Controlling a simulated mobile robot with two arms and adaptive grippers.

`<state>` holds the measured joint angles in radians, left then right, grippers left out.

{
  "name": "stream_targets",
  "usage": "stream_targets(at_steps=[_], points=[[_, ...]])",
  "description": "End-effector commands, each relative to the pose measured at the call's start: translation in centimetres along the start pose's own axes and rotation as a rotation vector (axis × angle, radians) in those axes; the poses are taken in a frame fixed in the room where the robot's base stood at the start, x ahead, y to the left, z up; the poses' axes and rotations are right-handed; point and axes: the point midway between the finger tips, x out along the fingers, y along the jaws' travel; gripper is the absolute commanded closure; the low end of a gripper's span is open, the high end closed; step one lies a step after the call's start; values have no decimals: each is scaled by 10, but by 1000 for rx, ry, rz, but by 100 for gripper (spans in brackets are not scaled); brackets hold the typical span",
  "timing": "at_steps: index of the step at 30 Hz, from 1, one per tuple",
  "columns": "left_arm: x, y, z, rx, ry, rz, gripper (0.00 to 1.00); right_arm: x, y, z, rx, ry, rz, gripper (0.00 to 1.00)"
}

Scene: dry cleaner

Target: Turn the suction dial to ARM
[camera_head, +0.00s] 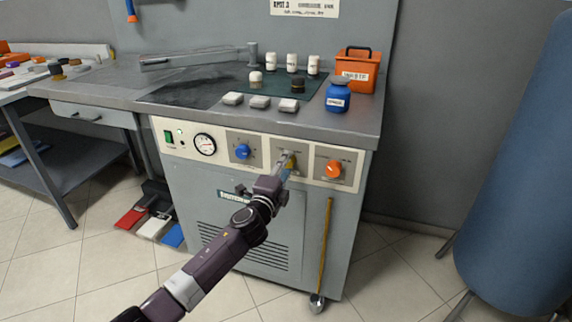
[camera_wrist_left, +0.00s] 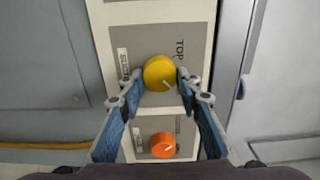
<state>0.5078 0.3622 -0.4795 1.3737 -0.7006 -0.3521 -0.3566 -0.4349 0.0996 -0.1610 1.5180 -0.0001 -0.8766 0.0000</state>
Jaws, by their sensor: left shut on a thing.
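The yellow dial (camera_wrist_left: 160,73) sits on a grey plate with a partly readable side label and the word TOP. It has a pale pointer mark, slanting in the wrist view. In the head view the dial (camera_head: 291,162) is mostly hidden behind my gripper on the cabinet's front panel. My left gripper (camera_head: 284,170) reaches it from the front. In the wrist view the fingers of the left gripper (camera_wrist_left: 159,83) close on both sides of the yellow dial. The word ARM is not readable. My right gripper is not in view.
An orange dial (camera_wrist_left: 163,145) and a blue dial (camera_head: 242,152) flank the yellow one. A gauge (camera_head: 205,144) is further left. Bottles, pale blocks and an orange caddy (camera_head: 357,70) stand on the cabinet top. A yellow-handled tool (camera_head: 325,250) leans below the panel.

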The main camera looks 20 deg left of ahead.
Motion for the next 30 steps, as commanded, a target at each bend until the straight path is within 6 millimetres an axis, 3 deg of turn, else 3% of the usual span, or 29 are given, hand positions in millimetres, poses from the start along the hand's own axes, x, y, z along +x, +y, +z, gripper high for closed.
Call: stream_targets(at_steps=[16,17,20,30], points=[[0,1,-1,25,2,1,93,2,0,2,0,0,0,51],[0,1,-1,25,2,1,65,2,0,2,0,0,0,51],[0,1,-1,24,2,1,54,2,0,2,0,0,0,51],[-1,1,0,23,1,0,51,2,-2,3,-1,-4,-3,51]])
